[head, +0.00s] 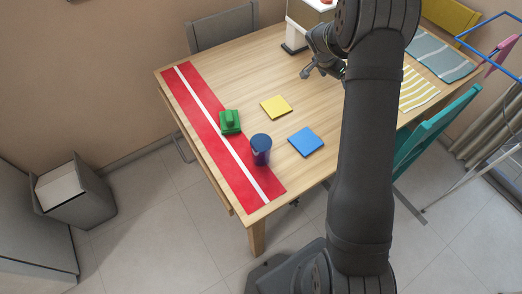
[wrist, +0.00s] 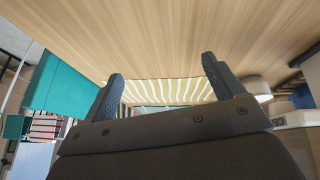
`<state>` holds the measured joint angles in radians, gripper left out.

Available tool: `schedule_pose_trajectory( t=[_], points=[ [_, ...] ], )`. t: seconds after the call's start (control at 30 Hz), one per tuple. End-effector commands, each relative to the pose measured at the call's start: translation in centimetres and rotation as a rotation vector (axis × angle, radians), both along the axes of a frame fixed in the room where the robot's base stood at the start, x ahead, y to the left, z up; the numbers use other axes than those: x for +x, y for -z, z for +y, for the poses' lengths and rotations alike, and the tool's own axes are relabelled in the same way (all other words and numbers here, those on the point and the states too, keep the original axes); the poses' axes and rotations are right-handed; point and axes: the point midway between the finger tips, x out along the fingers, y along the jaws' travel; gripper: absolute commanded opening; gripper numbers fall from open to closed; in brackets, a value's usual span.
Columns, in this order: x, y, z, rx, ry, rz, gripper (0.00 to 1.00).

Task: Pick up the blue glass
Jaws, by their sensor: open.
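The blue glass (head: 261,150) stands upright on the red runner with a white stripe (head: 205,115), near the front left of the table in the head view. My gripper (wrist: 160,80) is open and empty in the wrist view, its two dark fingers spread apart with striped cloth seen beyond them. In the head view my arm crosses the right half, and the gripper end (head: 308,72) is over the far part of the table, well away from the glass. The glass is not in the wrist view.
A green block-like object (head: 230,121) stands on the runner behind the glass. A yellow square (head: 276,107) and a blue square (head: 306,142) lie flat to its right. Striped cloth (head: 418,88) and grey cloth (head: 440,58) lie at the far right. A teal chair (head: 432,128) stands alongside.

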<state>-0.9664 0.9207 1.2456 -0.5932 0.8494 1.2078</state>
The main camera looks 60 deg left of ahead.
Motion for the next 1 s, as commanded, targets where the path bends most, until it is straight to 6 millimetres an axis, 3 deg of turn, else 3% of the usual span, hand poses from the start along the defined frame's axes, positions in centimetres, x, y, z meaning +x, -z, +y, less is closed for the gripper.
schedule_pose_trajectory(
  t=[0.03,0.17,0.4,0.6,0.7,0.83,1.0],
  points=[
    [-2.6,-1.4,0.4,-0.005,-0.042,0.027,0.86],
    [-10.1,-4.2,0.1,-0.033,-0.170,0.122,0.86],
    [-23.7,-8.5,-2.9,-0.073,-0.428,0.303,0.86],
    [-32.2,-10.6,-6.6,-0.090,-0.614,0.425,0.86],
    [-34.5,-11.1,-8.0,-0.093,-0.671,0.461,0.86],
    [-35.8,-11.2,-8.8,-0.096,-0.703,0.483,0.86],
    [-36.0,-8.8,-8.9,-0.101,-0.706,0.488,0.86]
  ],
)
